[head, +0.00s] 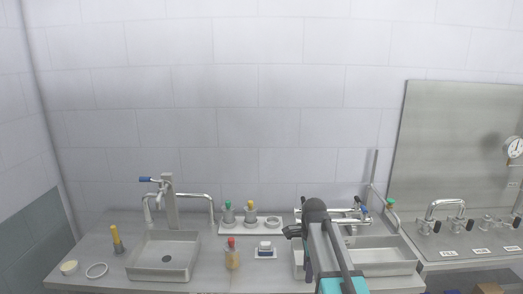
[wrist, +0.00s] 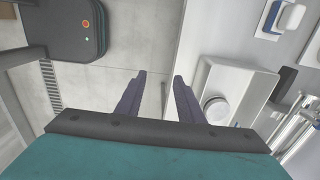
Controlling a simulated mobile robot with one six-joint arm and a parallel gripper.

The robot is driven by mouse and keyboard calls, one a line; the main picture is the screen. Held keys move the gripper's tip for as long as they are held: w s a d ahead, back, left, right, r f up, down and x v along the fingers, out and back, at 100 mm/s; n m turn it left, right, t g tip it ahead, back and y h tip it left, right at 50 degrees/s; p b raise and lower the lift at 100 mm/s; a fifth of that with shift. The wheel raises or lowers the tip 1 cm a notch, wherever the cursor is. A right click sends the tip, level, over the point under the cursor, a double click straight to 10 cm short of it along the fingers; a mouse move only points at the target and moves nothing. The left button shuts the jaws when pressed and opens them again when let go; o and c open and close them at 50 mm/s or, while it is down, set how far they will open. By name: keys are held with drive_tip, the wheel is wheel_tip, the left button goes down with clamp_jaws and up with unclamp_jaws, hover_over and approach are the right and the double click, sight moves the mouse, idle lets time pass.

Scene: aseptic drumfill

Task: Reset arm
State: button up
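My arm (head: 316,212) rises at the front right of the counter in the head view, in front of the right sink. In the wrist view, my gripper (wrist: 158,82) shows two dark purple fingers held apart with nothing between them. Bare grey floor lies behind the fingers. A sink basin (wrist: 240,84) with a round white piece (wrist: 215,108) in it is to their right. In the head view the fingertips cannot be made out clearly.
The steel counter carries a left sink (head: 164,256), a right sink (head: 385,256), an orange bottle with a red cap (head: 232,255), a white rack (head: 240,227) of capped bottles, a small block on a tray (head: 265,249), a yellow-handled tool (head: 116,238) and a white ring (head: 97,270). Taps stand behind.

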drive_tip(key=s+f+g+b, duration=0.15)
drive_tip(key=s+f, duration=0.35)
drive_tip(key=f, duration=0.6)
drive_tip(key=s+f+n+g+b, duration=0.1)
drive_tip(key=s+f+b, duration=0.2)
drive_tip(key=s+f, duration=0.5)
drive_tip(key=s+f+g+b, duration=0.2)
drive_tip(key=s+f+b, duration=0.1)
drive_tip(key=f, duration=1)
drive_tip(key=s+f+n+b, duration=0.2)
drive_tip(key=s+f+n, duration=0.6)
drive_tip(key=s+f, duration=0.2)
drive_tip(key=s+f+n+g+b, duration=0.1)
drive_tip(key=s+f+n+b, duration=0.1)
drive_tip(key=s+f+n, duration=0.7)
drive_tip(key=s+f, duration=0.1)
drive_tip(key=s, duration=0.5)
drive_tip(key=shift+s+d+b, duration=0.25)
drive_tip(key=shift+d+b, duration=0.1)
drive_tip(key=shift+d, duration=0.05)
